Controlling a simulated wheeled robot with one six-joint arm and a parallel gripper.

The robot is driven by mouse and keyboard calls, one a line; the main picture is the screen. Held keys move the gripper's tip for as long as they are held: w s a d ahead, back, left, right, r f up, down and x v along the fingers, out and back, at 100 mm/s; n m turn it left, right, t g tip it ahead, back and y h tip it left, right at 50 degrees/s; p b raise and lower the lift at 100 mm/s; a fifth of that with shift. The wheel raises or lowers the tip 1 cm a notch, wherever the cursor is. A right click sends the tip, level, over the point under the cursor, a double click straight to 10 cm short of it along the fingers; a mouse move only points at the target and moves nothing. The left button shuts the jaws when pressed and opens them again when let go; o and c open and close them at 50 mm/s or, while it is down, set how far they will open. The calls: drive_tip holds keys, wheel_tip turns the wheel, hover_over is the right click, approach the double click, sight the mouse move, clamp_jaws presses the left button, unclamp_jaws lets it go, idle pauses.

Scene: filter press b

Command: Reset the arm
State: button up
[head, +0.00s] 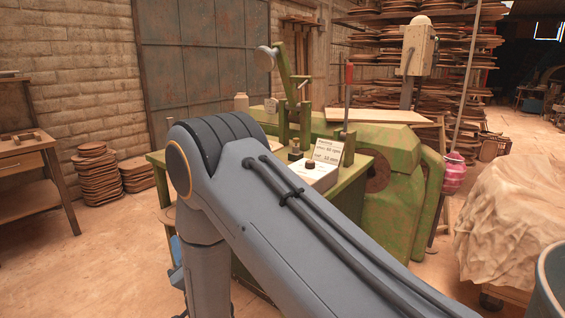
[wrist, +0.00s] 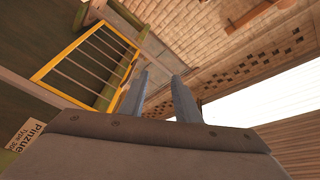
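In the head view my grey arm crosses the foreground, with its joint near the middle in front of a green machine (head: 390,155). My gripper is not visible in the head view; it is hidden or out of frame. In the wrist view my gripper (wrist: 163,80) shows two blue-grey fingers spread apart, with nothing between them. Behind the fingers are a brick wall and roof parts, seen tilted.
A label card (head: 328,150) and a control box (head: 313,176) sit on the green bench. Stacked round plates (head: 96,172) stand at left by a wooden table (head: 25,160). A covered heap (head: 510,215) is at right. In the wrist view a yellow frame (wrist: 65,68) is left of the fingers.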

drive_tip(key=w+d+r+n+g+h+p, duration=0.1)
drive_tip(key=w+d+g+h, duration=0.15)
drive_tip(key=d, duration=0.35)
drive_tip(key=w+d+r+g+h+p, duration=0.1)
drive_tip(key=w+d+r+h, duration=0.15)
drive_tip(key=d, duration=0.35)
drive_tip(key=s+d+n+g+h, duration=0.1)
drive_tip(key=s+d+g+h, duration=0.2)
drive_tip(key=d, duration=1)
drive_tip(key=s+d+r+n+g+p, duration=0.1)
drive_tip(key=s+d+r+g, duration=0.1)
drive_tip(key=s+d, duration=0.5)
drive_tip(key=s+d+r+n+g+h+p, duration=0.1)
drive_tip(key=s+d+g, duration=0.3)
drive_tip(key=s+d, duration=0.4)
drive_tip(key=s+d+r+g+h+p, duration=0.1)
drive_tip(key=s+d+r+g, duration=0.2)
drive_tip(key=s+d, duration=0.4)
drive_tip(key=s+g, duration=0.1)
drive_tip(key=s, duration=0.6)
drive_tip(key=shift+d+r+n, duration=0.25)
drive_tip(key=shift+r+n, duration=0.1)
drive_tip(key=shift+n, duration=0.05)
